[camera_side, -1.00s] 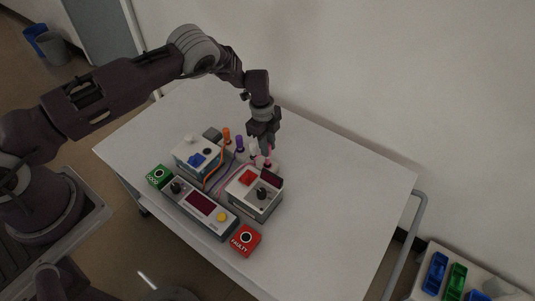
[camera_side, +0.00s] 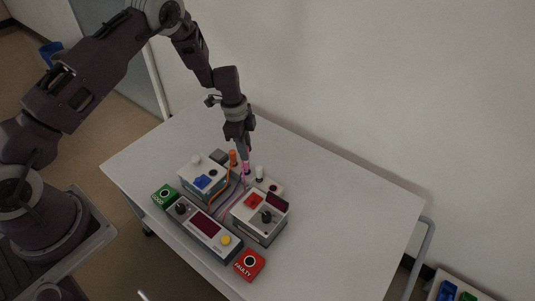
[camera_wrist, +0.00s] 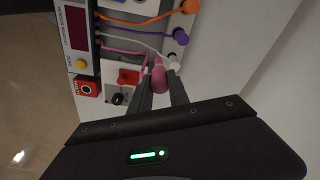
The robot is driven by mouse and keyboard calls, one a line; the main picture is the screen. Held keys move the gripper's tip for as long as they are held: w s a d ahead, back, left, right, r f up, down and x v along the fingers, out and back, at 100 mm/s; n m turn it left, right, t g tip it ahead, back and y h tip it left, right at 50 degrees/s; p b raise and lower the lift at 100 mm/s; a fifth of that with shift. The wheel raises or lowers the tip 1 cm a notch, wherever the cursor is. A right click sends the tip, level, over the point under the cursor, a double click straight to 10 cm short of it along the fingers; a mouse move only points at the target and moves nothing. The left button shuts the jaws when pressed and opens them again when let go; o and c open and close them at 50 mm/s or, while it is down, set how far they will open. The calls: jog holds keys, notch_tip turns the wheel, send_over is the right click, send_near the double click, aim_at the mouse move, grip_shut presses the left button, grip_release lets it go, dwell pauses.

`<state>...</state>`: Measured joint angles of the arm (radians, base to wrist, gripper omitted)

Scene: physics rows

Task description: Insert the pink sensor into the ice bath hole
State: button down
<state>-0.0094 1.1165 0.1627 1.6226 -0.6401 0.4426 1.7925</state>
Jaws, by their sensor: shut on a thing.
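My gripper (camera_side: 244,152) is shut on the pink sensor (camera_side: 246,168) and points down. In the wrist view the pink sensor (camera_wrist: 159,76) sits between my two fingertips (camera_wrist: 159,88), with its pink cable running off to the left. In the side view it is in front of the row of sensors, and I cannot tell its exact height. The box with the blue part (camera_side: 204,173), which looks like the ice bath, stands left of my gripper. A dark round hole (camera_side: 214,172) shows on its top.
The white sensor (camera_side: 259,173) and orange sensor (camera_side: 233,157) stand close by; the purple sensor (camera_wrist: 180,37) shows in the wrist view. The box with the red part (camera_side: 260,216), display unit (camera_side: 207,228), green box (camera_side: 165,196) and red box (camera_side: 249,264) stand in front. Table right is clear.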

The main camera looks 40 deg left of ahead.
jog(key=s+a+r+n, duration=0.3)
jog(key=s+a+n, duration=0.35)
jog(key=a, duration=0.45)
notch_tip(320, 180, down, 7)
jog(key=shift+w+d+r+t+y, duration=0.15)
jog(key=shift+w+d+t+y, duration=0.15)
jog(key=shift+w, duration=0.1)
jog(key=shift+n, duration=0.25)
jog(key=shift+f, duration=2.8)
dwell(0.6)
jog(key=c, duration=1.2)
grip_release()
jog(key=shift+o, duration=0.6)
jog(key=o, duration=0.3)
